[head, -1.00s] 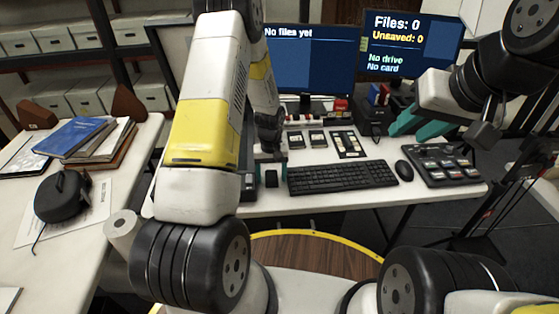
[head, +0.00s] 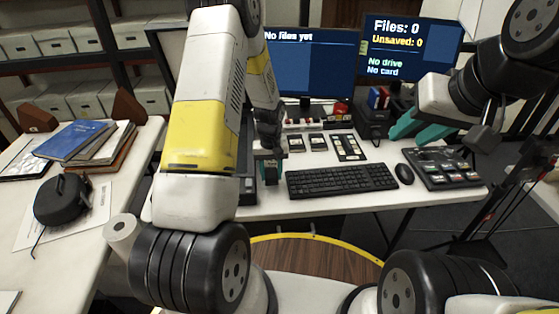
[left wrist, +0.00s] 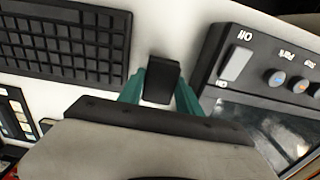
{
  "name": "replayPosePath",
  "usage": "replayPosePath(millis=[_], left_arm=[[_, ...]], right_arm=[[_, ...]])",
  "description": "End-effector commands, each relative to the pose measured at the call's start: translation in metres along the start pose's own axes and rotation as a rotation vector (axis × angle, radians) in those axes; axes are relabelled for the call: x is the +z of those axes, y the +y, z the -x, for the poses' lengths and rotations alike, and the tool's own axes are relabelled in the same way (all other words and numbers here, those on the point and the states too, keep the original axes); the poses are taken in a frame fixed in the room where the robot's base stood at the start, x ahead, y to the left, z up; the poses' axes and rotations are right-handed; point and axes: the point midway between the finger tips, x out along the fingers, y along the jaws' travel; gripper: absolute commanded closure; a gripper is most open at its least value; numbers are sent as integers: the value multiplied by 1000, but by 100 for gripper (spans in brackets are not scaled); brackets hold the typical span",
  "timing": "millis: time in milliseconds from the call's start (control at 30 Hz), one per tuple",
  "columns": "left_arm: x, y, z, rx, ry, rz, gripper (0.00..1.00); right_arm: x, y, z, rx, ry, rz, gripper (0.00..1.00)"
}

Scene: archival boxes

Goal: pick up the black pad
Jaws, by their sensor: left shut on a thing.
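The black pad (left wrist: 161,80) is a small dark block between the teal fingers of my left gripper (left wrist: 160,92) in the left wrist view. In the head view the pad (head: 270,174) is mostly hidden by the fingers, just left of the keyboard (head: 342,178). My left gripper is shut on the pad, pointing down at the white desk (head: 330,204). I cannot tell whether the pad is clear of the desk top. My right gripper (head: 411,135) is open and empty above the right part of the desk.
A dark panel with buttons (left wrist: 262,72) lies beside the pad, opposite the keyboard. A mouse (head: 404,174) and a control deck (head: 445,167) are at the right. Monitors (head: 308,70) stand behind. A side table holds books (head: 75,139) and a black case (head: 62,198).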

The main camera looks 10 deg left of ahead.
Motion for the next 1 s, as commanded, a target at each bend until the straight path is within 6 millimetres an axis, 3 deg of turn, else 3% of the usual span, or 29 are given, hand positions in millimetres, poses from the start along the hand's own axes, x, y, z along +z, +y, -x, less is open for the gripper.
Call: replayPosePath(millis=[33, 600, 800, 1000], left_arm=[[-1, 0, 10, 2, 4, 0, 100], [136, 1, 19, 0, -1, -4, 100], [156, 0, 21, 0, 0, 0, 100], [161, 0, 21, 1, 0, 0, 100]], right_arm=[[0, 0, 0, 0, 0, 0, 64], [0, 0, 0, 0, 0, 0, 64], [0, 0, 0, 0, 0, 0, 64], [0, 0, 0, 0, 0, 0, 64]])
